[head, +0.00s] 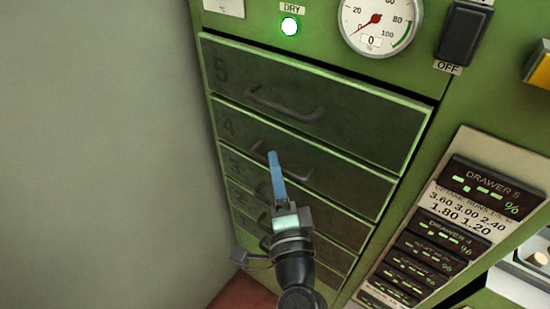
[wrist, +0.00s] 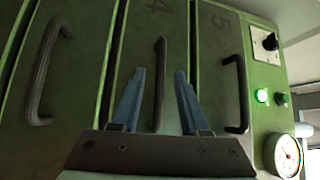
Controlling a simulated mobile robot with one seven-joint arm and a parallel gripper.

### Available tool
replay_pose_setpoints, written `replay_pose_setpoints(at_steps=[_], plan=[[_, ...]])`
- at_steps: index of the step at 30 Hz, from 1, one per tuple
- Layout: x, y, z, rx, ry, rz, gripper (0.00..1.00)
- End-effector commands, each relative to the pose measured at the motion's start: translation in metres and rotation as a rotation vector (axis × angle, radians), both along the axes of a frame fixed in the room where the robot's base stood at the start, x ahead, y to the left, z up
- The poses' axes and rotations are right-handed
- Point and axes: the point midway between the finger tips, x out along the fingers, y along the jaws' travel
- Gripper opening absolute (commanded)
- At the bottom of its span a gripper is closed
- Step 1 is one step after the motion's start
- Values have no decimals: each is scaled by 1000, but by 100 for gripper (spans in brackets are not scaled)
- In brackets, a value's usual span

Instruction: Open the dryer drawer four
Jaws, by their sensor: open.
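The green dryer holds a stack of dark green drawers. Drawer four (head: 345,175) is second from the top, marked 4, and looks shut. Its bar handle (head: 296,172) is partly hidden behind my gripper (head: 273,155) in the head view. In the wrist view my gripper (wrist: 158,75) is open, with two blue fingers. The handle of drawer four (wrist: 160,75) shows between the fingertips, running along the gap. I cannot tell whether the fingers touch it or are still short of it.
Drawer five (head: 310,100) with its handle (head: 285,108) is just above, and drawer three's handle (wrist: 45,70) shows on the other side. A gauge (head: 380,22), a lit DRY lamp (head: 289,26) and a black switch (head: 463,33) sit above. Drawer readouts (head: 440,240) are at right. A grey wall (head: 95,150) stands at left.

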Motion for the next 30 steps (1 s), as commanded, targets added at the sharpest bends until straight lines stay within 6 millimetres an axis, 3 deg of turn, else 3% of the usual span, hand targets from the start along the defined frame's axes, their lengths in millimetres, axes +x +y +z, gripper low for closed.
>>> replay_pose_setpoints(at_steps=[6,15,23,30], plan=[[16,3,2,0,0,-1,45],[17,3,2,0,0,-1,45],[17,3,2,0,0,-1,0],[17,2,2,0,0,-1,0]])
